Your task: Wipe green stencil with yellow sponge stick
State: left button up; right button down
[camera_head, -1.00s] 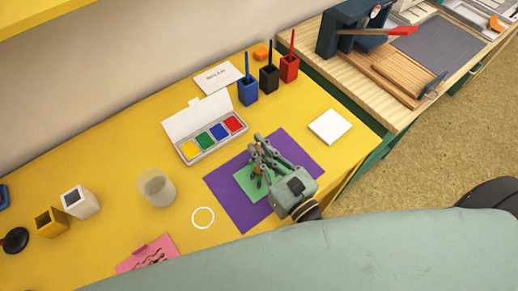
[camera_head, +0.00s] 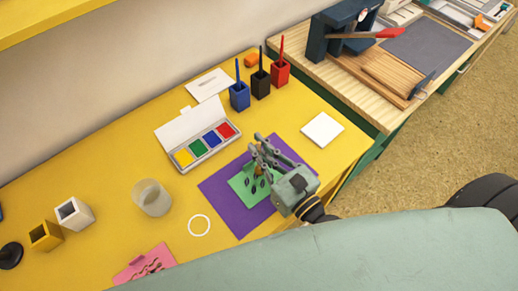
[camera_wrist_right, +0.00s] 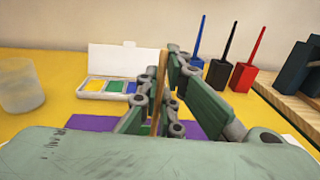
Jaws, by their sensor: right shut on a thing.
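The green stencil (camera_head: 238,187) with dark cut-out shapes lies on a purple sheet (camera_head: 220,190) on the yellow table. My right gripper (camera_head: 262,158) is over the stencil's right part and hides some of it. It is shut on a thin wooden stick (camera_wrist_right: 162,72), which stands near upright between the fingers in the right wrist view. A small orange-brown bit of it shows below the fingers in the head view. The stick's sponge end is hidden, so I cannot tell whether it touches the stencil. My left gripper is not in view.
A paint box (camera_head: 206,146) with an open lid stands behind the purple sheet. Blue (camera_head: 240,97), black (camera_head: 261,84) and red (camera_head: 281,73) holders stand behind. A white square (camera_head: 322,130) lies at right.

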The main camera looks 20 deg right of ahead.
jog(key=shift+f, duration=0.1)
jog(key=shift+s+a+b, duration=0.35)
jog(key=shift+s+a, duration=0.1)
jog(key=shift+s, duration=0.45)
jog(key=shift+s+a+b, duration=0.35)
jog(key=shift+s+a, duration=0.1)
jog(key=shift+s, duration=0.4)
jog(key=shift+f+b, duration=0.3)
jog(key=shift+f, duration=0.1)
jog(key=shift+a, duration=0.15)
jog(key=shift+s+a, duration=0.2)
jog(key=shift+a, duration=0.3)
jog(key=shift+a, duration=0.1)
jog(key=shift+s+a, duration=0.15)
jog(key=shift+a, duration=0.2)
